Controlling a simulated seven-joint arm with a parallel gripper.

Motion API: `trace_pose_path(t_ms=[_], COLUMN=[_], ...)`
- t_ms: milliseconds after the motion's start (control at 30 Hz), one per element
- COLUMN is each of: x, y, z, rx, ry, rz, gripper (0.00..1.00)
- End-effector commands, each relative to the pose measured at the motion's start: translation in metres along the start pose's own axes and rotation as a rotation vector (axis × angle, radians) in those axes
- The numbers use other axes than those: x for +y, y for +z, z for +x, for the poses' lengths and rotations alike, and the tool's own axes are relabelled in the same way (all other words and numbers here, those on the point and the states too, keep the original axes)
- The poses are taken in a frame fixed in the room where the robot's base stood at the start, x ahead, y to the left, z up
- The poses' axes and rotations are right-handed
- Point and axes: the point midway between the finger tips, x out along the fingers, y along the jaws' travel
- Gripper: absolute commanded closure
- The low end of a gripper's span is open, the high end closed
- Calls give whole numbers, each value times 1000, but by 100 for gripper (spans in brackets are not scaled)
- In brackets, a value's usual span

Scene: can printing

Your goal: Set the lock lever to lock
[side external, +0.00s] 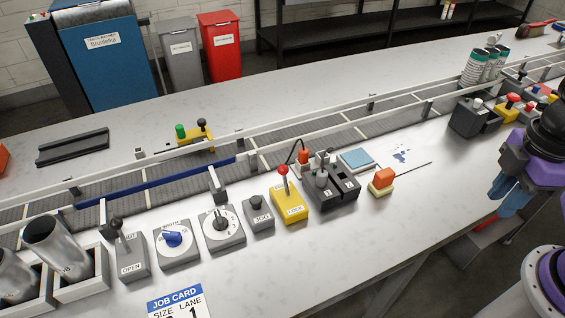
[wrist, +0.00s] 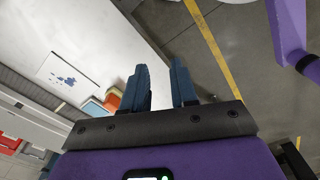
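The lock lever (side external: 283,172) has a red ball on a short stem. It rises from a yellow box (side external: 290,207) labelled LOCK, in the middle of the bench in the side view, and looks close to upright. I cannot read any end mark for its position. My gripper (side external: 506,196) is at the right of the side view, beyond the bench's front edge and far from the lever. In the wrist view my gripper (wrist: 158,68) has its two blue fingers apart with nothing between them. The lever is not seen in the wrist view.
A conveyor (side external: 300,137) with rails runs behind. An orange and yellow block (side external: 382,182) lies on the bench between lever and gripper.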

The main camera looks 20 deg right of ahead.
Motion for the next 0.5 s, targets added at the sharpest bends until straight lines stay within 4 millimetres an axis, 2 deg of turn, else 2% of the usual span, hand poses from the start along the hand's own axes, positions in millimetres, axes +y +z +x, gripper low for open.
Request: trace_pose_path(t_ms=[33, 67, 167, 233, 500], x=[0, 1, 4, 8, 35], y=[-2, -4, -16, -31, -115], z=[-1, -1, -6, -11, -36], rx=[0, -1, -3, -7, -25], ry=[0, -1, -4, -9, -39], rz=[0, 0, -3, -8, -40], gripper=[90, 100, 100, 100, 100])
